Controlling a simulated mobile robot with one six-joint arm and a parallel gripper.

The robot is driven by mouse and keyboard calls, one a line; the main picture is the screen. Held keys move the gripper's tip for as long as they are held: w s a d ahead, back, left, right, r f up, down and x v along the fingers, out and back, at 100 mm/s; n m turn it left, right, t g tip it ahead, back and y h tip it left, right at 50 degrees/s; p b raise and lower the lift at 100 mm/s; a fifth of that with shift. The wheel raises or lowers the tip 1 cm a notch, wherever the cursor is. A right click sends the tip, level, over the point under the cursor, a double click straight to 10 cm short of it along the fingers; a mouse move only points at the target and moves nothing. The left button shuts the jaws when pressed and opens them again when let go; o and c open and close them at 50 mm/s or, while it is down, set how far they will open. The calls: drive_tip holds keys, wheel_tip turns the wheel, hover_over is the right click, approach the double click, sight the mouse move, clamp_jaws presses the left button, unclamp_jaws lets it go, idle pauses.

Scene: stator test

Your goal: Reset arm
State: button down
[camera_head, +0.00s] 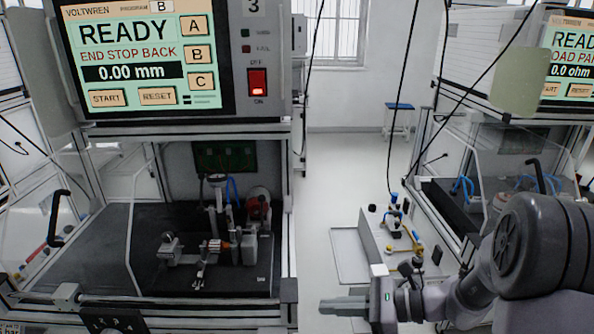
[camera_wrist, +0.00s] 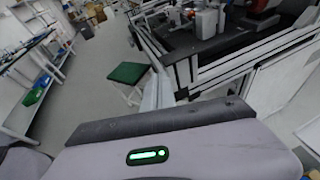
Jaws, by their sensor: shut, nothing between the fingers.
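My gripper (camera_head: 345,305) shows at the bottom centre of the head view, pointing left, at the end of my arm, which comes in from the right. Its fingers are shut with nothing between them. It is in front of the right side of the left test station (camera_head: 180,313), apart from the fixture inside. In the wrist view my gripper's grey body with a green light fills the bottom; the fingertips are not clear there. The station's screen (camera_head: 140,50) reads READY, END STOP BACK, 0.00 mm, program B.
A test fixture (camera_head: 215,245) stands inside the left station. A red power switch (camera_head: 257,82) is beside the screen. A second station with its own screen (camera_head: 573,60) stands at right. Between them are a low bench (camera_head: 385,255) and open floor. The wrist view shows a green-topped stool (camera_wrist: 128,72).

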drive_tip(key=s+a+r+n+g+h, duration=0.3)
drive_tip(key=s+r+n+h, duration=0.25)
drive_tip(key=s+n, duration=0.4)
drive_tip(key=s+d+r+n+t+h, duration=0.5)
drive_tip(key=s+n+h, duration=0.1)
drive_tip(key=s, duration=0.3)
drive_tip(key=shift+s+d+n, duration=0.25)
drive_tip(key=shift+d+n, duration=0.05)
drive_tip(key=shift+n, duration=0.45)
